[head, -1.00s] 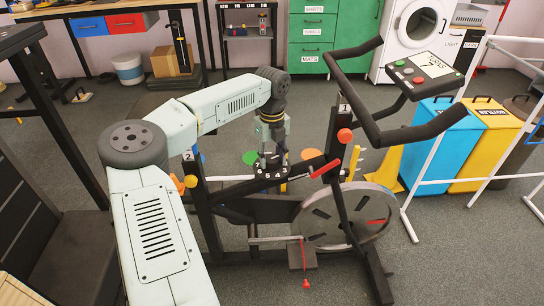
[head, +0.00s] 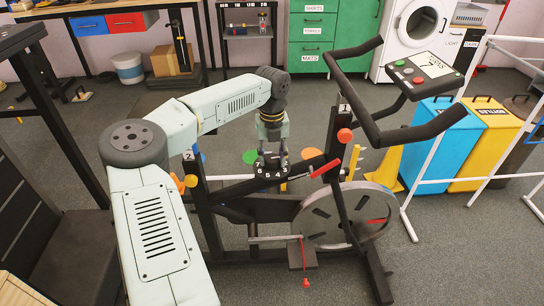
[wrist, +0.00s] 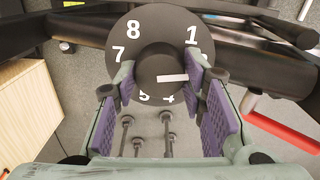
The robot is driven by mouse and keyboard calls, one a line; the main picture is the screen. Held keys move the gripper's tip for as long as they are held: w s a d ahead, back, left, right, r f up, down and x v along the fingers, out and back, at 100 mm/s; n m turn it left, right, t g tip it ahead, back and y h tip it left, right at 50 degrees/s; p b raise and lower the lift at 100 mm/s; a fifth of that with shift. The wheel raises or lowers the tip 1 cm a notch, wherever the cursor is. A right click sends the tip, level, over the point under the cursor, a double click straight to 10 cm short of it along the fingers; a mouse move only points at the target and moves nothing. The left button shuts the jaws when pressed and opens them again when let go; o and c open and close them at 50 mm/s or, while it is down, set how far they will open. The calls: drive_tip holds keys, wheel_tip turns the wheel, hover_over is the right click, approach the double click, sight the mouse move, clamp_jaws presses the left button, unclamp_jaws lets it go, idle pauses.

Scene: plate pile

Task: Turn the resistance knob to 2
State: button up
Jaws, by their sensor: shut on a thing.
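The resistance dial (head: 268,172) is a dark disc with white numerals on the exercise bike's frame. In the wrist view the dial (wrist: 150,22) shows 8, 7 and 1 clearly, with 5 and 4 partly covered at the bottom. The round black knob (wrist: 158,62) at its middle has a white pointer mark directed right and slightly up. The numerals on that side are hidden by a finger. My gripper (head: 273,157) reaches down onto the dial. In the wrist view its purple-padded fingers (wrist: 162,82) are shut on the knob, one on each side.
The bike's handlebar (head: 385,130) and console (head: 425,75) rise to the right of my arm. A red lever (head: 326,168) and an orange-red knob (head: 345,135) are close right of the dial. The flywheel (head: 325,218) is below. A white rack (head: 436,183) stands further right.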

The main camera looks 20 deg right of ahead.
sight(272, 159)
drive_tip(key=shift+w, duration=0.1)
drive_tip(key=o, duration=1.2)
drive_tip(key=shift+c, duration=0.2)
wheel_tip(272, 159, up, 12)
